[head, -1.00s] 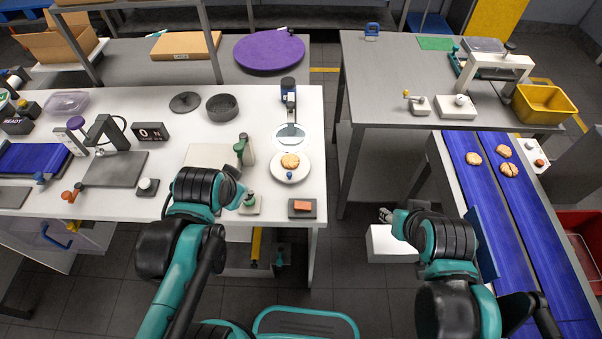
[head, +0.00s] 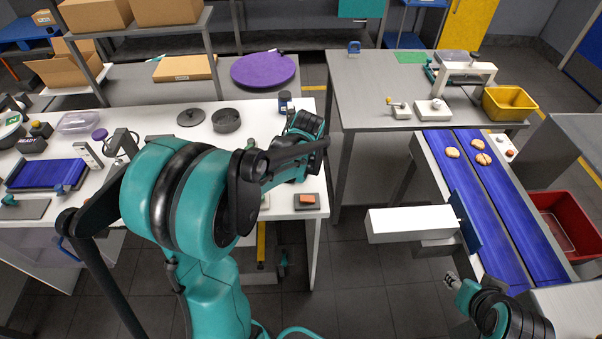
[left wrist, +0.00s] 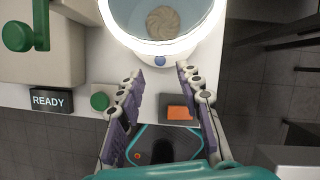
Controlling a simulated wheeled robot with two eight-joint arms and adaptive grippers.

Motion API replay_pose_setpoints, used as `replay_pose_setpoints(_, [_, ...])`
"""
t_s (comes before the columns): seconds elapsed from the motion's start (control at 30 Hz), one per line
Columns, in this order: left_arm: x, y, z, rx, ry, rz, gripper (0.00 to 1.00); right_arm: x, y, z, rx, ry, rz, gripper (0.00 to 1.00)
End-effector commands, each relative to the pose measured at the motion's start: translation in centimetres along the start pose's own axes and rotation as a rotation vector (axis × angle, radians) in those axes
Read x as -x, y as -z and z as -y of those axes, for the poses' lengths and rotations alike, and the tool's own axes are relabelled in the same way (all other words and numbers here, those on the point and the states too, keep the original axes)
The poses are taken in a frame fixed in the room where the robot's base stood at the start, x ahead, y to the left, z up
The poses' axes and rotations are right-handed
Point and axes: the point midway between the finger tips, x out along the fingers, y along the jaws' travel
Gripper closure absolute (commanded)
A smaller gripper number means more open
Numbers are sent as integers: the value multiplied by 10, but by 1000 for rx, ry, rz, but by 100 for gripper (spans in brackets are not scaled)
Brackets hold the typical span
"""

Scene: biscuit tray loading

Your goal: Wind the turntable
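The turntable is a white round plate (left wrist: 201,56) with a blue knob (left wrist: 160,61) on its near rim. It shows in the left wrist view, with a round biscuit (left wrist: 163,22) seen inside a bright ring lens (left wrist: 116,38). In the head view my left arm hides the turntable. My left gripper (left wrist: 159,71) is open and empty, its two fingers on either side of the line to the blue knob, apart from it as far as I can tell. My right gripper (head: 452,279) is low over the floor beside the conveyor, too small to read.
A beige box with a green crank (left wrist: 30,28), a READY sign (left wrist: 51,100) and a green button (left wrist: 100,101) lie left of the plate. An orange block on a dark pad (head: 307,199) sits at the table's front corner. A white block (head: 410,222) stands beside the blue conveyor (head: 520,220).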

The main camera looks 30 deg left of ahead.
Motion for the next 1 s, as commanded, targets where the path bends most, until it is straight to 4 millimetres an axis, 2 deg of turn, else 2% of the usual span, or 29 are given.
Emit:
replay_pose_setpoints(0.1, [-24,1,0,2,1,0,64,-8,-6,0,0,0,0,60])
replay_pose_setpoints(0.3, [-52,1,0,3,2,0,64,-14,-10,0,0,0,0,60])
replay_pose_setpoints(0.47, [-60,0,0,3,2,0,64,-16,-11,0,0,0,0,60])
replay_pose_setpoints(0.7, [-60,0,0,3,2,0,64,-15,-11,0,0,0,0,60])
replay_pose_setpoints(0.77, [-60,0,0,3,2,0,78,-15,-11,0,0,0,0,60])
replay_pose_setpoints(0.83, [-60,0,0,3,2,0,96,-15,-11,0,0,0,0,60])
replay_pose_setpoints(0.87, [-60,0,0,3,2,0,100,-15,-11,0,0,0,0,60])
replay_pose_setpoints(1.0, [-60,0,0,3,2,0,100,-15,-11,0,0,0,0,60])
